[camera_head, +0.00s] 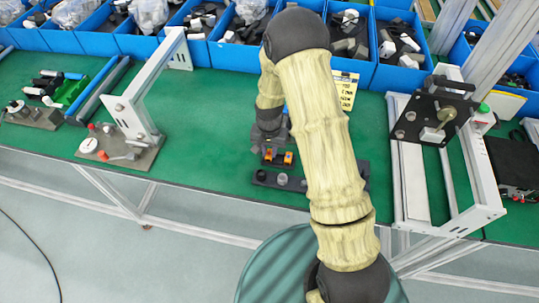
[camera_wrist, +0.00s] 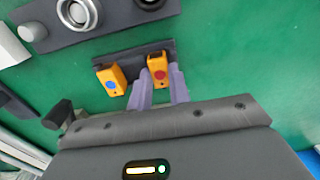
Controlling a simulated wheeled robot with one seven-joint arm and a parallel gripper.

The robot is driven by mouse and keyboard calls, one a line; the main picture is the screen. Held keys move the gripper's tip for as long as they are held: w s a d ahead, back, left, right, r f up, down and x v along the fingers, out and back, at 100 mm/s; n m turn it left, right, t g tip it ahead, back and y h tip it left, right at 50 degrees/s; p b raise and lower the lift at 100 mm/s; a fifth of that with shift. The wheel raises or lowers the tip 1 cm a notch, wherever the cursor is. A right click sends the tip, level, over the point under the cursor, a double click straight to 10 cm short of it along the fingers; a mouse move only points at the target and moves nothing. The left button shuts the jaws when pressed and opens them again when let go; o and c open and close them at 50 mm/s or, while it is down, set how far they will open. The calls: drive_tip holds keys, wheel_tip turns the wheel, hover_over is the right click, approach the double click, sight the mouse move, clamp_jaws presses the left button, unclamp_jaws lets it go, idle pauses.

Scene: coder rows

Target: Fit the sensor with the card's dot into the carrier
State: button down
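Two orange sensors stand side by side in front of a dark strip (camera_wrist: 132,56). One sensor has a blue dot (camera_wrist: 110,81), the other a red dot (camera_wrist: 158,70). The fingers of my gripper (camera_wrist: 161,84) flank the red-dot sensor. I cannot tell whether they press on it. In the head view my gripper is just behind the sensors, partly hidden by my arm. A yellow card (camera_head: 345,88) with dark writing stands by the blue bins; its dot is not readable. A dark bar with round metal parts (camera_wrist: 115,14), possibly the carrier, lies close by; it also shows in the head view (camera_head: 262,177).
Blue bins (camera_head: 350,72) of parts line the back. Green tabletop (camera_head: 215,130) is clear between the bracket and the sensors.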

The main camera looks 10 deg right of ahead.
sight(269, 153)
drive_tip(key=shift+r+p, duration=1.8)
drive_tip(key=shift+r, duration=0.7)
wheel_tip(269, 153, up, 2)
drive_tip(key=shift+r+p, duration=0.1)
drive_tip(key=shift+p, duration=0.7)
drive_tip(key=shift+w+d+r, duration=0.15)
drive_tip(key=shift+w+d, duration=0.05)
drive_tip(key=shift+d, duration=0.1)
drive_tip(key=w+d+r+p, duration=0.4)
drive_tip(key=w+d+r, duration=0.15)
drive_tip(key=d, duration=0.35)
drive_tip(key=w+d+f+b, duration=0.1)
drive_tip(key=w+d, duration=0.1)
drive_tip(key=d, duration=0.1)
drive_tip(key=w+d+f+b, duration=0.1)
drive_tip(key=w+d+f, duration=0.1)
drive_tip(key=d, duration=0.1)
drive_tip(key=w+d+f+b, duration=0.1)
drive_tip(key=w+d+f, duration=0.1)
drive_tip(key=d, duration=0.2)
drive_tip(key=shift+w, duration=0.2)
drive_tip(key=shift+f+b, duration=0.35)
drive_tip(key=shift+f, duration=0.25)
